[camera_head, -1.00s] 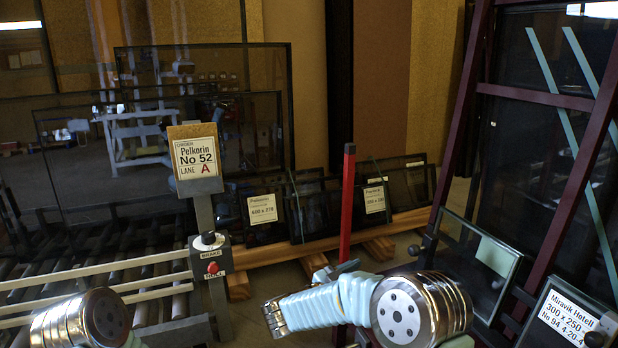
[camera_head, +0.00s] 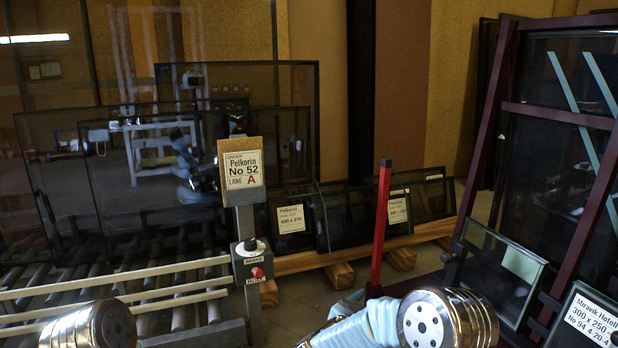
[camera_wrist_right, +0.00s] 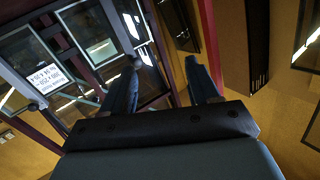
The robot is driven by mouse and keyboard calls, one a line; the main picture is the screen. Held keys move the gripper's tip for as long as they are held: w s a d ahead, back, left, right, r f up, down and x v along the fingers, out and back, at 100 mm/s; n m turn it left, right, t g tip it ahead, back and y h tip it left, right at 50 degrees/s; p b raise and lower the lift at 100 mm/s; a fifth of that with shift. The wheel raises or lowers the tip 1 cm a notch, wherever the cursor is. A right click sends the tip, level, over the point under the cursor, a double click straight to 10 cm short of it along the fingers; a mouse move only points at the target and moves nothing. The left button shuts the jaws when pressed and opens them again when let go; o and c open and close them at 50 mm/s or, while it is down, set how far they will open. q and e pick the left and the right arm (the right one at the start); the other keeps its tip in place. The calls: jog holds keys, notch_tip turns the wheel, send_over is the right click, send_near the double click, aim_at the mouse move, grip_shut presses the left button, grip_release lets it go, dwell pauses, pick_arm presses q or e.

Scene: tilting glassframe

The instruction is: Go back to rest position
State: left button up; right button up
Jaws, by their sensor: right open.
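My right gripper (camera_wrist_right: 163,64) shows in the right wrist view with its two dark fingers apart and nothing between them. In the head view only rounded metal joints and a pale sleeve of my right arm (camera_head: 428,320) show at the bottom, and its fingers are out of sight. A metal joint of my left arm (camera_head: 92,326) shows at the bottom left; the left gripper is outside the picture. A small glass pane (camera_head: 500,268) leans on the dark red rack (camera_head: 482,130) at the right, apart from my right arm.
A red post (camera_head: 381,215) stands just behind my right arm. A sign post (camera_head: 241,178) with a brake box (camera_head: 252,262) stands beside the roller conveyor (camera_head: 120,300) at left. Dark panes lean behind a wooden beam (camera_head: 315,258). A white label (camera_head: 595,322) is at lower right.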

jog(key=s+f+n+g+y+p, duration=0.25)
jog(key=s+f+y, duration=0.2)
jog(key=f, duration=0.35)
jog(key=s+f+n+g+y+p, duration=0.1)
jog(key=s+f+n+y+p, duration=0.1)
jog(key=s+f+n+y, duration=0.35)
jog(key=s+a+f+g+y+p, duration=0.1)
jog(key=s+f+g+y, duration=0.1)
jog(key=s, duration=0.9)
jog(key=s+a+f+g+y+p, duration=0.2)
jog(key=s+g, duration=0.4)
jog(key=s, duration=0.6)
notch_tip(320, 180, down, 2)
jog(key=shift+f+y, duration=0.2)
jog(key=shift+y, duration=0.5)
